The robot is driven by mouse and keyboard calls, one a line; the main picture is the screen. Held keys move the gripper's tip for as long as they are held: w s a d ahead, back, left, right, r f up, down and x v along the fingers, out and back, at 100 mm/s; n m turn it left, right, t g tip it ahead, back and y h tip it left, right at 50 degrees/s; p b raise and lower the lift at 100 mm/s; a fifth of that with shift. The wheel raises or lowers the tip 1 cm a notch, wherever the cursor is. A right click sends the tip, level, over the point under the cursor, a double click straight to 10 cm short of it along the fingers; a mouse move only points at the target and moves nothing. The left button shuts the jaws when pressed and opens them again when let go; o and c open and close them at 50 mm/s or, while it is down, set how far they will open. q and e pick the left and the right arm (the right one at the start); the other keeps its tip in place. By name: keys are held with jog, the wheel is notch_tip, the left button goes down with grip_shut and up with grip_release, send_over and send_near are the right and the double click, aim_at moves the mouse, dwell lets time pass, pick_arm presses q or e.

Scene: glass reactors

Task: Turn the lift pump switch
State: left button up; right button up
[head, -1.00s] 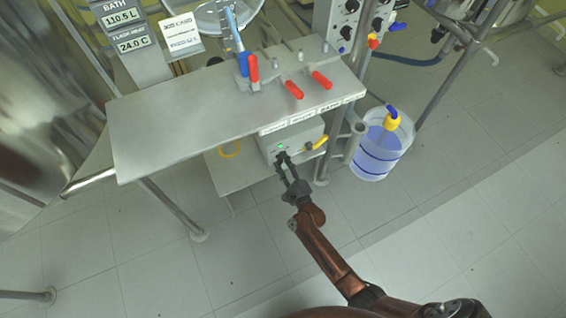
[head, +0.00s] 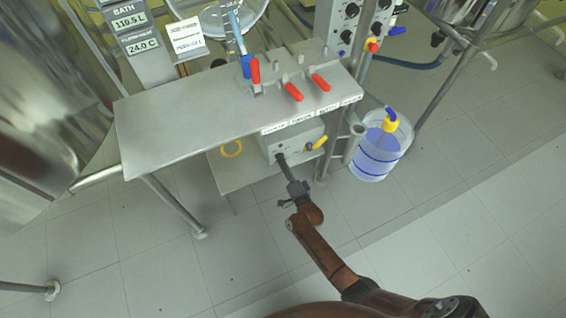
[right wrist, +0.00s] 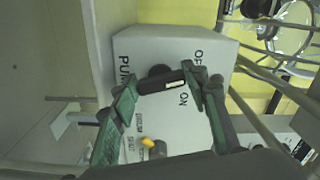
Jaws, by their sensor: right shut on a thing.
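The lift pump switch is a black knob (right wrist: 160,82) on the front of a pale grey pump box (head: 304,137) under the steel bench. The right wrist view shows "PUMP", "OFF" and "ON" lettering around it. The knob has a small white mark, which lies near the "ON" lettering. My right gripper (head: 281,160) reaches the box front from below and is shut on the knob, with a green-padded finger on each side. In the head view the fingers hide the knob. My left gripper is not in view.
A yellow-handled valve (head: 317,144) sits on the box just right of the gripper. The steel bench (head: 185,125) overhangs the box, with red-handled valves (head: 294,91) on it. A bucket of bluish liquid (head: 377,154) stands at right. The floor in front is clear.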

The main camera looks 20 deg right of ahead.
jog(key=shift+f, duration=0.15)
dwell(0.4)
jog(key=o, duration=1)
jog(key=shift+o, duration=0.8)
jog(key=s, duration=1.2)
jog(key=shift+d, duration=0.2)
